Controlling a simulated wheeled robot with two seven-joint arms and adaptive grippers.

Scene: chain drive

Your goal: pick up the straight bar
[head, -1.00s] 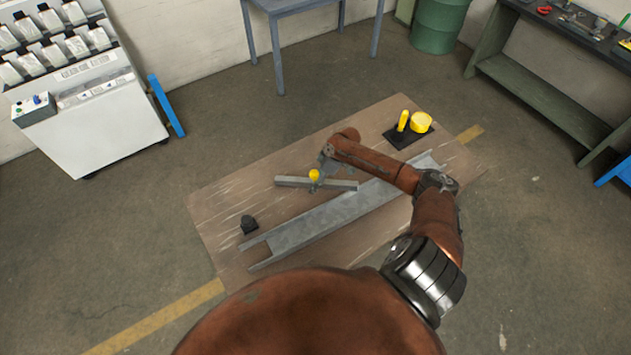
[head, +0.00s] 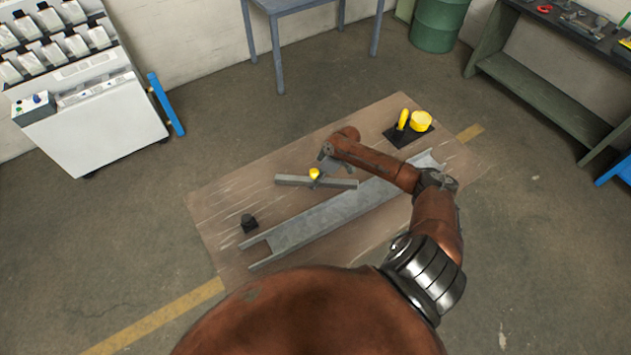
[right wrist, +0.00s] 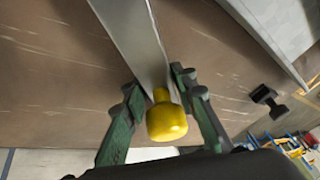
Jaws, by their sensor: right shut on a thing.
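The straight bar (head: 335,183) is a grey metal bar with a yellow knob (head: 314,173) on top. It lies at the middle left of the brown board (head: 215,205), behind the long channel. My right gripper (head: 317,177) is at the knob. In the right wrist view the green fingers (right wrist: 158,95) stand on both sides of the bar (right wrist: 133,35) at the yellow knob (right wrist: 167,121), shut on it. Whether the bar touches the board I cannot tell. My left gripper does not show.
A grey channel (head: 300,232) lies along the board just in front of the bar. A small black block (head: 249,223) is at the left. A black base with yellow parts (head: 420,121) stands at the back right.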

